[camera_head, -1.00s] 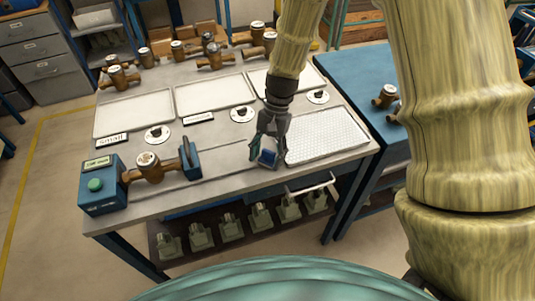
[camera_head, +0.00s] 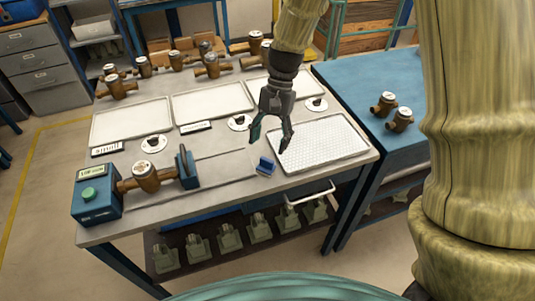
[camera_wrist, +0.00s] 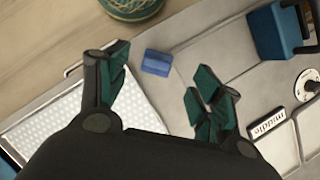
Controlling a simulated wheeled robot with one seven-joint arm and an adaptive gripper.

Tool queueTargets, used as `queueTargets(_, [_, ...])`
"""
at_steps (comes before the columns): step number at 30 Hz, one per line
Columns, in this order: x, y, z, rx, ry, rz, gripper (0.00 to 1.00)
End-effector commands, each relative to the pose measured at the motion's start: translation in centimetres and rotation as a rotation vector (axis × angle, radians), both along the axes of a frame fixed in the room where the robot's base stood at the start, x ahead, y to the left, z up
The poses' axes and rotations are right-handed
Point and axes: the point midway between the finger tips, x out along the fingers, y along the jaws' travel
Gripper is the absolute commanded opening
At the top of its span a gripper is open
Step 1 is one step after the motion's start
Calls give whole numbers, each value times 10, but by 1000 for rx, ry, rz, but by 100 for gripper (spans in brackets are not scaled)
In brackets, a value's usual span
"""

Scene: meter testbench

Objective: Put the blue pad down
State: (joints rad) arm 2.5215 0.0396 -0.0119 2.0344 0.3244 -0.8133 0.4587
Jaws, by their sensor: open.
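The blue pad (camera_head: 265,166) lies on the grey bench top (camera_head: 225,196), just left of the white perforated tray and near the bench's front edge. In the wrist view the blue pad (camera_wrist: 157,62) sits clear of my fingers, in line with the gap between them. My gripper (camera_head: 270,146) is open and empty above the bench, a little above and behind the pad in the head view. In the wrist view its two green-padded fingers (camera_wrist: 165,88) are spread wide, and nothing is between them.
The perforated tray (camera_head: 318,143) is right of the pad. A brass meter (camera_head: 146,177) sits in a blue clamp fixture with a green button (camera_head: 88,194) at left. White trays (camera_head: 131,121) and several meters line the back. Blue table (camera_head: 365,78) stands at right.

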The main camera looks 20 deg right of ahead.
Motion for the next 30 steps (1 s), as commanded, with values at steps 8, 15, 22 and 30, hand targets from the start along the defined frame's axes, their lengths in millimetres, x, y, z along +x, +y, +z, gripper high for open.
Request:
queueTargets(8, [11, -10, 35, 0, -2, -2, 66])
queueTargets(15, [14, -13, 46, 0, 0, 0, 66])
queueTargets(22, [14, -13, 46, -1, 1, 0, 66])
queueTargets(30, [14, -13, 46, -1, 1, 0, 66])
